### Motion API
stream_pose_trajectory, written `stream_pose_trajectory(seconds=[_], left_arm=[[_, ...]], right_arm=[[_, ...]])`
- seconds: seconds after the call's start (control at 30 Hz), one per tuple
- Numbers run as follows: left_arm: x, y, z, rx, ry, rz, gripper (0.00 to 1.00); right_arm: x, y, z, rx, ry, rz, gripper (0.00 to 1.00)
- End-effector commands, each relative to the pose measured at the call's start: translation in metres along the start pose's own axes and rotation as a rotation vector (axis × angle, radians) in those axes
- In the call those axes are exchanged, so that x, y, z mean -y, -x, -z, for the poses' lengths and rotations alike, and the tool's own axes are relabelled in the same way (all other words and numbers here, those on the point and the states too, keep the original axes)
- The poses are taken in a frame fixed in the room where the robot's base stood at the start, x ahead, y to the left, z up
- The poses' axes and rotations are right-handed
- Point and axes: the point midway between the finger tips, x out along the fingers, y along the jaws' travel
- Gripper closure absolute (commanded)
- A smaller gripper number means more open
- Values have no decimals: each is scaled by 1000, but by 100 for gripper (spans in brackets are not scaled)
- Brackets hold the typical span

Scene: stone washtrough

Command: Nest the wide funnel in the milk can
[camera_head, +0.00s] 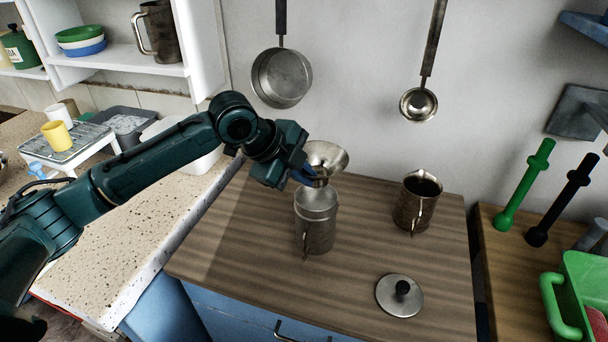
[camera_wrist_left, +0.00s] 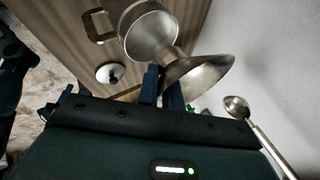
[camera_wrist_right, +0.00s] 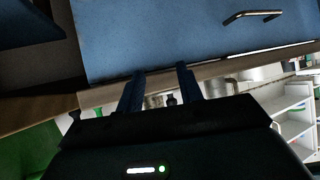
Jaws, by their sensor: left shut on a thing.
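The wide funnel (camera_head: 328,156) is a metal cone, bowl up and slightly tilted. My left gripper (camera_head: 304,176) is shut on it, and it also shows between the fingers (camera_wrist_left: 163,86) in the left wrist view (camera_wrist_left: 208,75). The milk can (camera_head: 315,228) is an open metal can with a side handle, standing upright on the wooden counter; it also shows in the left wrist view (camera_wrist_left: 151,38). The funnel's lower end is just over the can's mouth; I cannot tell whether it enters. My right gripper (camera_wrist_right: 161,74) is open and empty, facing a blue drawer front.
A metal jug (camera_head: 412,208) stands right of the can. A round lid with a black knob (camera_head: 398,297) lies at the counter's front. A pan (camera_head: 281,78) and ladle (camera_head: 418,104) hang on the wall behind. The wooden counter (camera_head: 235,240) is clear left of the can.

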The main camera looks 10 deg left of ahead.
Motion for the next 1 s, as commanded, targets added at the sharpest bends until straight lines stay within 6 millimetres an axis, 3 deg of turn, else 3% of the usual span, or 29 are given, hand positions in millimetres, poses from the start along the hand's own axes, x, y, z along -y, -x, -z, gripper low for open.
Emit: stream_pose_trajectory(seconds=[1.0], left_arm=[[-4, -6, -2, 2, 0, 1, 100]], right_arm=[[4, 4, 12, -22, 8, 12, 64]])
